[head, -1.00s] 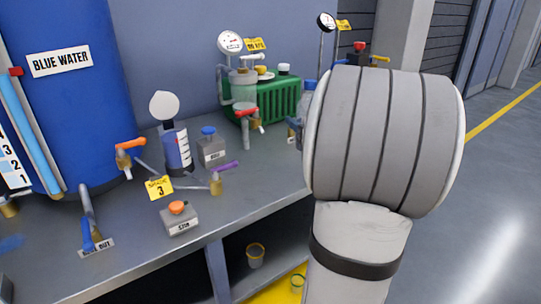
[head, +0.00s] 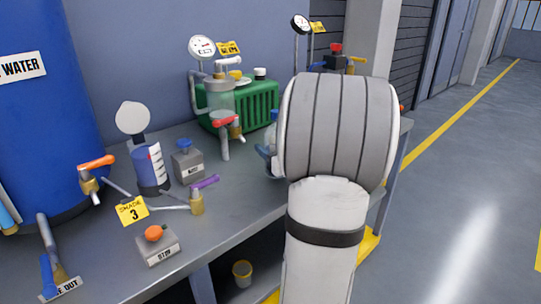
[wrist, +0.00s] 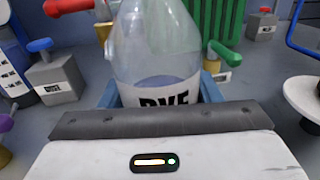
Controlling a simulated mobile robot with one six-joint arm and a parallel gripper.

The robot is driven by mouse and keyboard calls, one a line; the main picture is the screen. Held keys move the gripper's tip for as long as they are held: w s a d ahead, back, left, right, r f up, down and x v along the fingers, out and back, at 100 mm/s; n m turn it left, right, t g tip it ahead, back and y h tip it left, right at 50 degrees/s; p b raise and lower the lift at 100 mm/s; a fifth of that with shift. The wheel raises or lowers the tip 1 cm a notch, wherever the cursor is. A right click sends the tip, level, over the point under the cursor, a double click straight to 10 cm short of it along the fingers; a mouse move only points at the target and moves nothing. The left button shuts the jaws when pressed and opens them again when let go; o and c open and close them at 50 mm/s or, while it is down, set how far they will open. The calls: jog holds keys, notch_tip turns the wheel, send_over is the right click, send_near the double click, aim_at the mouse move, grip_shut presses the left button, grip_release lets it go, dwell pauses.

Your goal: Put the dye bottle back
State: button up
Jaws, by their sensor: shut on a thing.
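The dye bottle (wrist: 158,50) is clear, with a little bluish liquid low inside and a black-on-white DYE label. It fills the upper middle of the wrist view and looks upright. My gripper (wrist: 158,95) is shut on it, with blue fingers on both sides of the label. The bottle's base is hidden behind my gripper body, so I cannot tell whether it touches the bench. In the head view my wrist covers most of the gripper; only a bit of it or the bottle shows at its left edge.
The grey bench (head: 110,255) holds a blue water tank (head: 50,120), a measuring cylinder (head: 150,168), a grey blue-knobbed box (head: 188,165), a stir button box (head: 157,246), a red-handled valve (head: 224,135) and a green ribbed unit (head: 258,103). A white round disc (wrist: 303,98) stands right of the bottle.

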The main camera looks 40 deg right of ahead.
jog(key=shift+f, duration=0.65)
jog(key=shift+f, duration=0.15)
jog(key=o, duration=1.3)
jog(key=shift+s+r, duration=0.1)
jog(key=shift+r, duration=0.15)
jog(key=s+a+p, duration=0.1)
jog(key=s, duration=1.1)
